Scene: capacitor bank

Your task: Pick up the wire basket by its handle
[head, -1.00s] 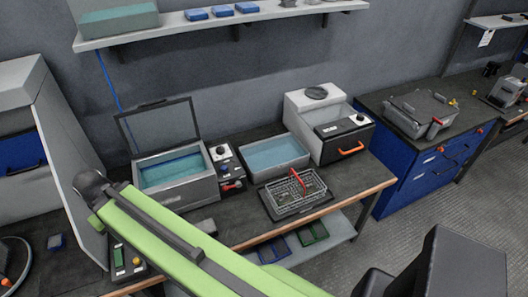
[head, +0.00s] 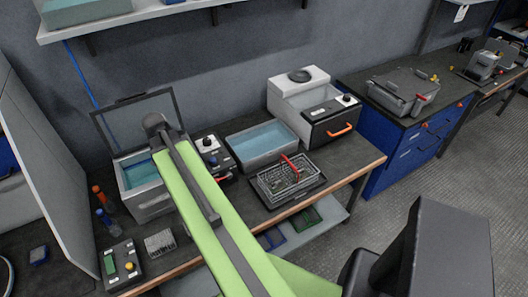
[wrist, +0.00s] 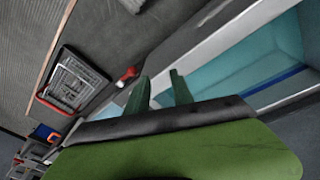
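The wire basket (head: 272,188) is a grey mesh basket with a red handle (head: 290,166) sticking up. It sits on a dark tray on the bench, in front of a water-filled basin, and holds something greenish. It also shows at the left in the wrist view (wrist: 72,82), lying apart from my fingers. My gripper (wrist: 160,90) has its two greenish fingers apart with nothing between them. In the head view my arm's dark end is over the lidded tank, well left of the basket; the fingers are hidden there.
The lidded tank (head: 152,203) and a knobbed control box (head: 212,151) stand left of the basket. The basin (head: 262,143) is behind it. A grey unit with an orange handle (head: 340,130) stands at the back right. Bottles (head: 103,218) are at the left.

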